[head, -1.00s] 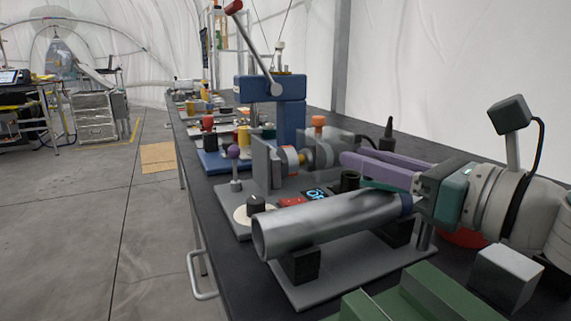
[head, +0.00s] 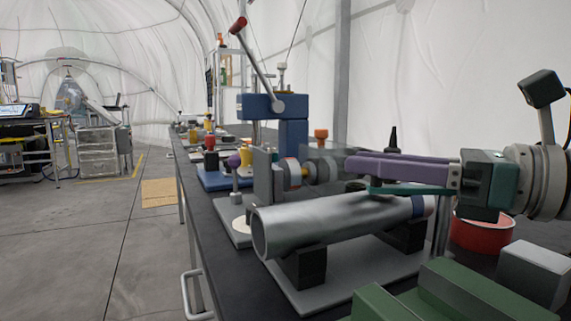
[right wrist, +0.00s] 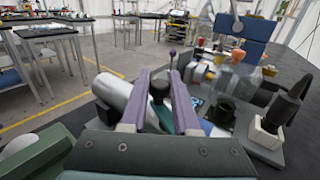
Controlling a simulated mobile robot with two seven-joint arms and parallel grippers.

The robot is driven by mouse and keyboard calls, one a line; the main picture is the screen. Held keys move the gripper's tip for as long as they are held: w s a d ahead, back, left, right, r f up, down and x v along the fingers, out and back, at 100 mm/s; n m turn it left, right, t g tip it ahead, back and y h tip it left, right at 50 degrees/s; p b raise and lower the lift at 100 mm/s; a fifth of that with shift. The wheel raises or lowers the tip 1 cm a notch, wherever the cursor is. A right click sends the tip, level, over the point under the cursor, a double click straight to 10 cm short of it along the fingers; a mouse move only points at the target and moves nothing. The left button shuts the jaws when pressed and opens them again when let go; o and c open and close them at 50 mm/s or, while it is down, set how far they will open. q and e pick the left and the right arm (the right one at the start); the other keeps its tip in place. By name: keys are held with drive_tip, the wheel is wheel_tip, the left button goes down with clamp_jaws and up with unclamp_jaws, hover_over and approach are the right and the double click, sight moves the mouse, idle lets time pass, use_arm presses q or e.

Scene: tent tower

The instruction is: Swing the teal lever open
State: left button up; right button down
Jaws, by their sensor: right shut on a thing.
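The teal lever (head: 412,190) is a flat bar lying low over the grey metal pipe (head: 320,222), below my right gripper's fingers. Its black knob (right wrist: 158,93) shows between the fingers in the right wrist view, with part of the teal bar (right wrist: 164,118) behind it. My right gripper (head: 352,163) has purple fingers and comes in from the right. It is shut on the lever at its knob. The fingers hide part of the knob and bar. My left gripper is not in view.
A blue press (head: 272,106) with a red-tipped handle stands behind the pipe. A green block (head: 470,292), a white block (head: 533,270) and a red round container (head: 480,233) are at the front right. A black cone-shaped item (right wrist: 281,105) stands close by. Open floor lies left.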

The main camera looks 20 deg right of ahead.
drive_tip(key=c, duration=0.7)
unclamp_jaws()
drive_tip(key=shift+o, duration=0.2)
drive_tip(key=shift+s, duration=0.1)
drive_tip(key=v, duration=0.7)
drive_tip(key=shift+s+d, duration=0.1)
drive_tip(key=shift+d, duration=0.05)
